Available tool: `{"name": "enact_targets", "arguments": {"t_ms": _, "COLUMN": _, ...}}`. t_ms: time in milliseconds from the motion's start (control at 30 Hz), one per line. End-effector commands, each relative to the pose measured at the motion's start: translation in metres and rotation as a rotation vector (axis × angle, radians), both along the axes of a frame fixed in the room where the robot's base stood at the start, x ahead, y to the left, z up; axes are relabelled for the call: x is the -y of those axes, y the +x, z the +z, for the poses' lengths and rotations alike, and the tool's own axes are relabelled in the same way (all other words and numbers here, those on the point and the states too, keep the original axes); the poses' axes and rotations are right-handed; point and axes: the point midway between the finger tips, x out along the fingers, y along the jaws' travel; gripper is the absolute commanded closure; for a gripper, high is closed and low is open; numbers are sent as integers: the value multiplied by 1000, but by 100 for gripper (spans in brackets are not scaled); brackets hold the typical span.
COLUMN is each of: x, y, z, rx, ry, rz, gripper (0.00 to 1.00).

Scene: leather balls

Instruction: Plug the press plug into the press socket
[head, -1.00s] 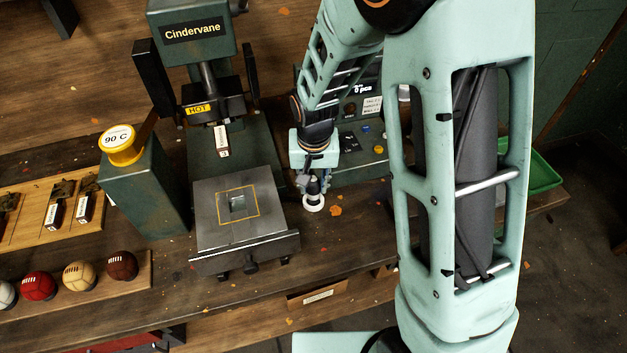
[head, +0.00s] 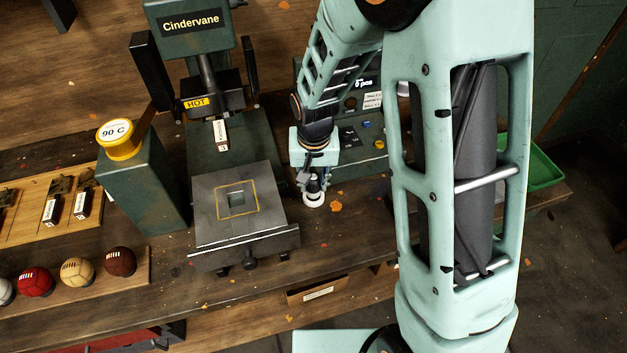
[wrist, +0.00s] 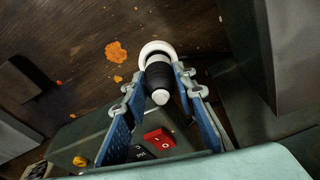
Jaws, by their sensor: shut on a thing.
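My gripper (head: 314,184) points down at the bench between the press and the control box. In the wrist view its two blue-padded fingers (wrist: 162,98) are shut on the press plug (wrist: 160,80), a dark ribbed body with a pale rounded end towards the camera. A white ring (wrist: 155,48) shows just beyond the plug's far end; it also shows under the gripper in the head view (head: 313,200). I cannot tell whether this ring is the socket or part of the plug, nor whether the plug is seated. The plug's lower tip is hidden.
The green Cindervane press (head: 225,168) with its grey plate (head: 210,225) stands left of my gripper. A control box (head: 365,155) stands close behind and right; its red switch (wrist: 159,138) shows in the wrist view. Leather balls (head: 78,271) sit far left. Bench in front is clear.

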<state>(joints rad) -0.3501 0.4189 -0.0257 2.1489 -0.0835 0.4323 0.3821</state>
Motion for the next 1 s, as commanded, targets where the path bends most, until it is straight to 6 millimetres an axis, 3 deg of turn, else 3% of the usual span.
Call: {"name": "enact_targets", "arguments": {"t_ms": 1000, "x": 0, "y": 0, "z": -10, "rx": 1, "ry": 0, "rz": 0, "gripper": 96}}
